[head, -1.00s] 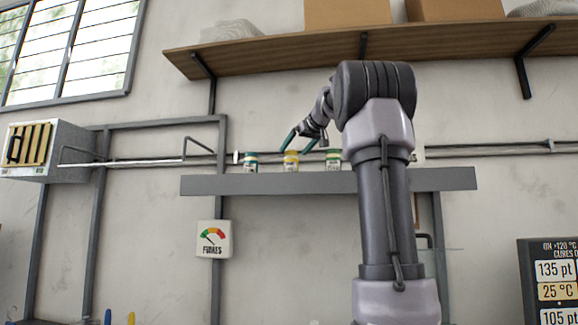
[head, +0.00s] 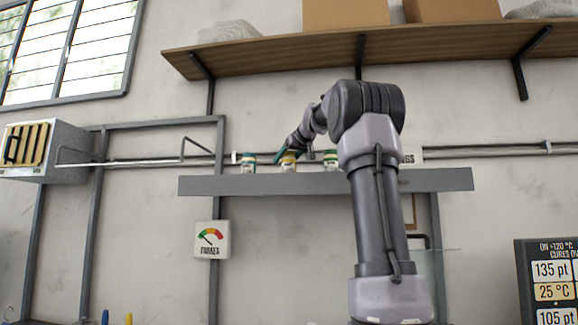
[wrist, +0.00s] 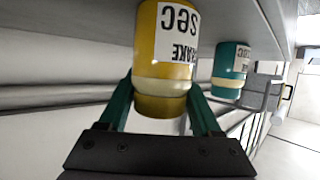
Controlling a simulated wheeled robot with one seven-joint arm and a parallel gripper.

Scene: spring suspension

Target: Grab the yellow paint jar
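The yellow paint jar (head: 288,167) stands on the grey shelf (head: 230,186) between two other jars. In the wrist view the yellow jar (wrist: 165,45) appears upside down, with its label to the right and its lid toward me. My gripper (wrist: 162,95) is at the jar, with one green finger on each side of its lid end. The fingers look open; whether they touch the jar is hard to tell. In the head view my gripper (head: 285,153) comes at the jar from the upper right and partly covers its top.
A teal-lidded jar (head: 248,162) stands left of the yellow one, and a green-lidded jar (head: 330,160) stands right of it. A teal jar (wrist: 230,70) shows close by in the wrist view. A rail (head: 150,161) runs behind the shelf. A wooden shelf (head: 290,50) hangs above.

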